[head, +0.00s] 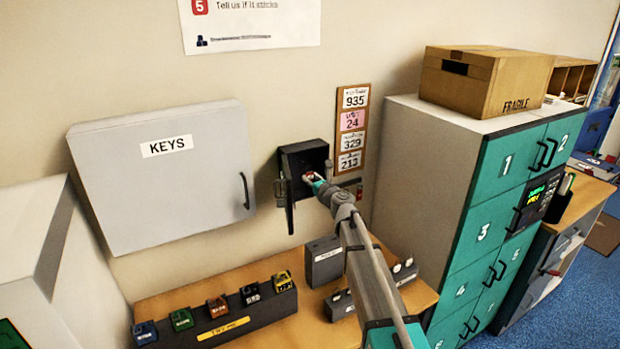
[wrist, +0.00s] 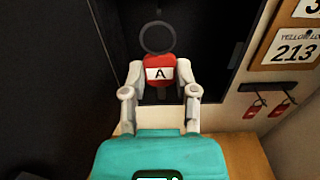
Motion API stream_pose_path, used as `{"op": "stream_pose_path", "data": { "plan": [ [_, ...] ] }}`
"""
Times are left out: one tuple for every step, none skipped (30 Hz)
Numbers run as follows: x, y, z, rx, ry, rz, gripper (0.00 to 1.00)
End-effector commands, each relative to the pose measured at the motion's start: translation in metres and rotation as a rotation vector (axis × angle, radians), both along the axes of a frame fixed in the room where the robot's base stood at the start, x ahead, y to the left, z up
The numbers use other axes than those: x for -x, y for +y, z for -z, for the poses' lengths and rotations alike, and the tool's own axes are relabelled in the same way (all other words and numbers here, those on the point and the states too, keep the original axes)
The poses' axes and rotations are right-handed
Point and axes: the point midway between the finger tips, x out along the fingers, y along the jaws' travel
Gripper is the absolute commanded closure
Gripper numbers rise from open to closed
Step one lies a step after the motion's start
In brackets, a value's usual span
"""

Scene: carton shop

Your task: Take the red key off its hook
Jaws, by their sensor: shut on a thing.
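The red key (wrist: 159,62) has a red head with a white label reading "A" and a dark ring above it. It is inside a small open black key box (head: 305,158) on the wall. My gripper (wrist: 160,85) is shut on the red key, with one pale finger on each side of its head. In the head view my gripper (head: 313,180) reaches into the box opening and mostly covers the key. I cannot tell whether the ring still hangs on its hook.
The small box's door (head: 290,207) hangs open at its left. A closed KEYS cabinet (head: 165,185) is on the wall to the left. Number cards (head: 352,132) and small red tags (wrist: 265,106) are to the right. Teal lockers (head: 495,215) stand further right, and a wooden bench (head: 160,298) lies below.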

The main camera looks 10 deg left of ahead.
Motion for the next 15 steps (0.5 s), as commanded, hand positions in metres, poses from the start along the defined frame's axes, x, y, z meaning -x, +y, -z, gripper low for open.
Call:
{"op": "stream_pose_path", "data": {
  "plan": [
    [0.003, -0.002, 0.000, 0.000, 0.000, 0.000, 0.89],
    [0.004, -0.002, 0.000, 0.000, 0.000, 0.000, 0.89],
    [0.005, -0.003, 0.000, 0.000, 0.000, 0.000, 0.89],
    [0.006, -0.004, 0.000, 0.000, 0.000, 0.000, 0.89],
    [0.008, -0.005, 0.000, 0.000, 0.000, 0.000, 0.89],
    [0.009, -0.005, 0.000, 0.000, 0.000, 0.000, 0.89],
    [0.010, -0.006, 0.000, 0.000, 0.000, 0.000, 0.89],
    [0.011, -0.007, 0.000, 0.000, 0.000, 0.000, 0.89],
    [0.012, -0.008, 0.000, 0.000, 0.000, 0.000, 0.89],
    [0.013, -0.008, 0.000, 0.000, 0.000, 0.000, 0.89],
    [0.014, -0.009, 0.000, 0.000, 0.000, 0.000, 0.89],
    [0.015, -0.009, 0.000, 0.000, 0.000, 0.000, 0.89],
    [0.015, -0.010, 0.000, 0.000, 0.000, 0.000, 0.89],
    [0.016, -0.010, 0.000, 0.000, 0.000, 0.000, 0.89],
    [0.016, -0.010, 0.000, 0.000, 0.000, 0.000, 0.89]
  ]
}}
